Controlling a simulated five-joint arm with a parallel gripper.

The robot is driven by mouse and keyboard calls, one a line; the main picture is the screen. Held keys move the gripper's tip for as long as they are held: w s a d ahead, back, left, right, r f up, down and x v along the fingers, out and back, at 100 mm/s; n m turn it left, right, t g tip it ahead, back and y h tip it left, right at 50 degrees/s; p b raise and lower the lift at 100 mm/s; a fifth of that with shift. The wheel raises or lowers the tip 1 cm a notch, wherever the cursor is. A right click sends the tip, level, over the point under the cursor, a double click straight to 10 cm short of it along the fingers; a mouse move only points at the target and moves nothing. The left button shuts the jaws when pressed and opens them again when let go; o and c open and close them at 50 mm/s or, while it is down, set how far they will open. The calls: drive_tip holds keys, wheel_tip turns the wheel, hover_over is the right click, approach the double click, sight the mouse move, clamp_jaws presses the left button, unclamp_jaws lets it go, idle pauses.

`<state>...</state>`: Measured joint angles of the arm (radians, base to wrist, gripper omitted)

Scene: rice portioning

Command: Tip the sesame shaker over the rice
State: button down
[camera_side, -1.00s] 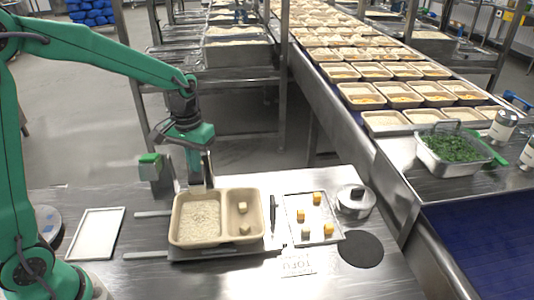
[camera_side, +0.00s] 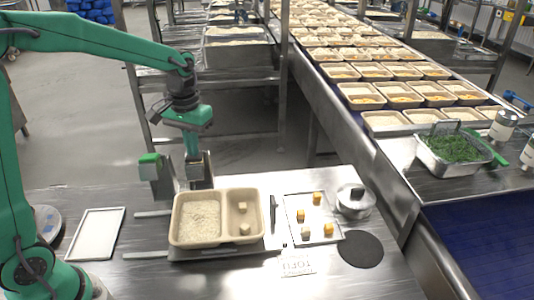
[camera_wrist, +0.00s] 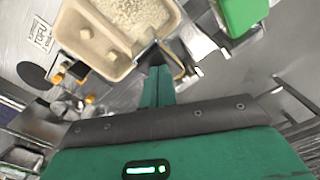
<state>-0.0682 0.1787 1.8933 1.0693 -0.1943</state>
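A tan two-compartment tray (camera_side: 217,243) holds white rice (camera_side: 200,216) in its left compartment and two pale cubes in the right one. It also shows at the top of the wrist view (camera_wrist: 92,52). My gripper (camera_side: 193,154) is behind the tray, above a grey upright holder (camera_side: 200,173), pointing down. No shaker shows in it, and its finger opening is too small to judge. In the wrist view its narrow fingertips (camera_wrist: 156,62) lie beside the tray's edge. Two jars with pale labels, one dark-lidded (camera_side: 503,127), stand far right; I cannot tell whether either is the sesame shaker.
A green-topped grey block (camera_side: 150,160) stands left of my gripper. An empty white tray (camera_side: 95,234) lies left. A greens pan (camera_side: 438,165) stands far right.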

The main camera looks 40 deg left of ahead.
drive_tip(key=shift+w+a+r, duration=0.1)
drive_tip(key=shift+r, duration=0.35)
drive_tip(key=shift+w+a+r, duration=0.1)
drive_tip(key=shift+r, duration=0.35)
idle(0.4)
drive_tip(key=shift+s+d+r, duration=0.1)
drive_tip(key=shift+s+r, duration=0.25)
drive_tip(key=shift+s, duration=0.05)
drive_tip(key=s+d+r+m+t, duration=0.1)
drive_tip(key=s+r+t, duration=0.1)
drive_tip(key=s, duration=0.6)
drive_tip(key=s+d+r+m+t, duration=0.2)
drive_tip(key=s+t, duration=0.1)
drive_tip(key=s, duration=0.6)
drive_tip(key=shift+r+t, duration=0.15)
drive_tip(key=shift+t, duration=0.15)
